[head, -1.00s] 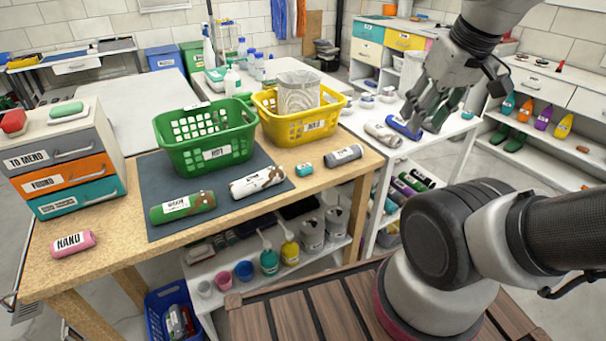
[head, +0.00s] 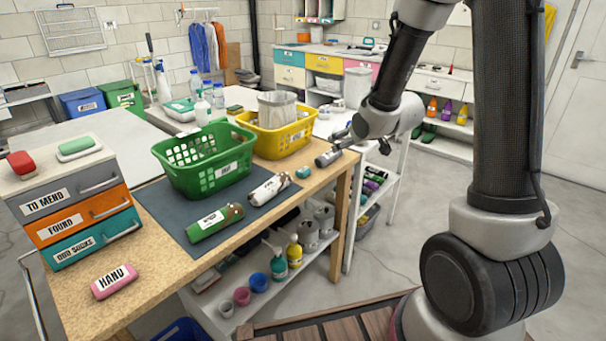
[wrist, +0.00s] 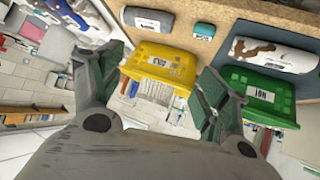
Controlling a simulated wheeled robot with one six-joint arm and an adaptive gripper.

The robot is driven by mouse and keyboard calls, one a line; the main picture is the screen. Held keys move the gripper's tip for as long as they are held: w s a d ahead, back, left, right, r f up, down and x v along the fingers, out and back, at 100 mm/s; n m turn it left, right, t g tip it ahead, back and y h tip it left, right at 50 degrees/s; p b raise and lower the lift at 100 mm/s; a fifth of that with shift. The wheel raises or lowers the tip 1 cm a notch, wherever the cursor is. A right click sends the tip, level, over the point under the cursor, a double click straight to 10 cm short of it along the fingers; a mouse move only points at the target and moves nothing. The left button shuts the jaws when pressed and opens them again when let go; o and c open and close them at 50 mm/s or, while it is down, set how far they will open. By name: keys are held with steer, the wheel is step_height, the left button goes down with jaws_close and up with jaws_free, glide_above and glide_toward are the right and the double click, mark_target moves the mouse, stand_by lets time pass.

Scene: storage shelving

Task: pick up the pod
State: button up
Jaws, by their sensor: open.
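Several rounded, labelled pods lie on the wooden table; I cannot tell which one is meant. A dark grey pod (head: 328,158) lies near the table's right end and shows at the top of the wrist view (wrist: 147,20). A small teal pod (head: 303,172) lies left of it. A white-and-brown pod (head: 269,187) and a green-and-brown pod (head: 215,222) lie on the dark mat. A pink pod (head: 114,281) lies at the front left. My gripper (head: 340,136) is open and empty, close behind the grey pod; its spread fingers frame the wrist view (wrist: 163,65).
A green basket (head: 207,180) and a yellow basket (head: 275,142) stand behind the pods. A drawer unit (head: 75,220) stands at the left. A lower shelf (head: 225,318) holds bottles and cups. Floor is free at the right (head: 400,220).

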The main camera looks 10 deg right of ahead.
steer(key=w+a+f+t+y, duration=0.1)
steer(key=w+a+f+y, duration=0.2)
steer(key=f, duration=0.5)
steer(key=n+t+y, duration=0.1)
steer(key=t, duration=0.1)
glide_toward(307, 178)
step_height(307, 178, up, 3)
steer(key=w, duration=0.2)
steer(key=x, duration=0.8)
steer(key=shift+s+a+f, duration=0.2)
steer(key=shift+a, duration=0.2)
steer(key=c, duration=1)
